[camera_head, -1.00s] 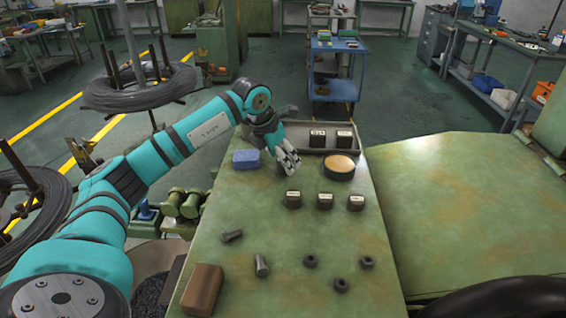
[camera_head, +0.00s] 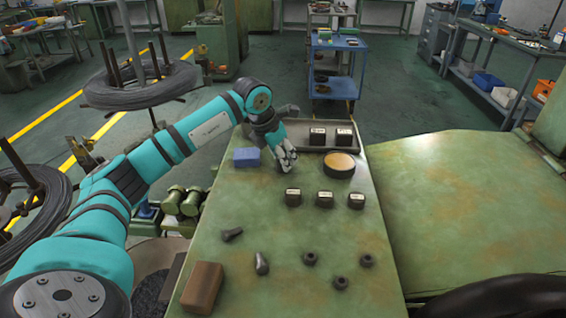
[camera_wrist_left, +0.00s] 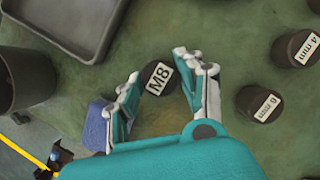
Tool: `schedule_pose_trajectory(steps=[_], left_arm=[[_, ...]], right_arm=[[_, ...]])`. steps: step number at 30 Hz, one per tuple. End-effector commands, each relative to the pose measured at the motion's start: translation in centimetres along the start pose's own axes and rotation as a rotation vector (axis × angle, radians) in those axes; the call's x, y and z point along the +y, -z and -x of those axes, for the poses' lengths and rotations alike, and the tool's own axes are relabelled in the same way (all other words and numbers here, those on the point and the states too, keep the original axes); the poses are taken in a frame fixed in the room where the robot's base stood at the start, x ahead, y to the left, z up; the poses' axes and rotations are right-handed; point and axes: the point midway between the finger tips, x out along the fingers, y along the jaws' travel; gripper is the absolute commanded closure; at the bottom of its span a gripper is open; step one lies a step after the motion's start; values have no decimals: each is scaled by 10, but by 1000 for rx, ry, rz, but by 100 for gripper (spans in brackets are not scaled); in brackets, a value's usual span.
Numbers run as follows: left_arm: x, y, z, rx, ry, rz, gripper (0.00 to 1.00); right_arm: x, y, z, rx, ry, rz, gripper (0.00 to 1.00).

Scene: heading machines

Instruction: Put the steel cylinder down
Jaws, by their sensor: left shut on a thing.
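My left gripper (camera_head: 285,165) reaches over the far left part of the green bench top (camera_head: 282,228). The head view hides the cylinder behind the fingers. I cannot tell whether its underside touches the bench. My right gripper is not in view.
A grey tray (camera_head: 292,147) with two dark labelled pieces is behind the gripper. A blue block (camera_head: 246,157) lies left, a round tin (camera_head: 339,165) right. Three labelled dark pieces (camera_head: 324,199) stand in front. A brown block (camera_head: 202,288) lies near; the bench between has clear room.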

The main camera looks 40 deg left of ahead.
Motion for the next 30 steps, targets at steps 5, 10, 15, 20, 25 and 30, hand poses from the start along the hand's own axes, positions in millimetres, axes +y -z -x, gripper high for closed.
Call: schedule_pose_trajectory(steps=[5,10,15,20,25,30], left_arm=[[0,-2,2,-4,-1,0,100],[0,-6,11,-6,-1,0,100],[0,-15,33,-8,-1,1,100],[-23,7,42,-4,-2,-7,100],[-56,34,57,-3,-2,-7,100],[-86,58,72,-4,-2,-5,100]], right_arm=[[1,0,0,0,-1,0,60],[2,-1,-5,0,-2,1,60],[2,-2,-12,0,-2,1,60],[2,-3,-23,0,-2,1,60],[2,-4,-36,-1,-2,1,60],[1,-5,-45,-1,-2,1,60]])
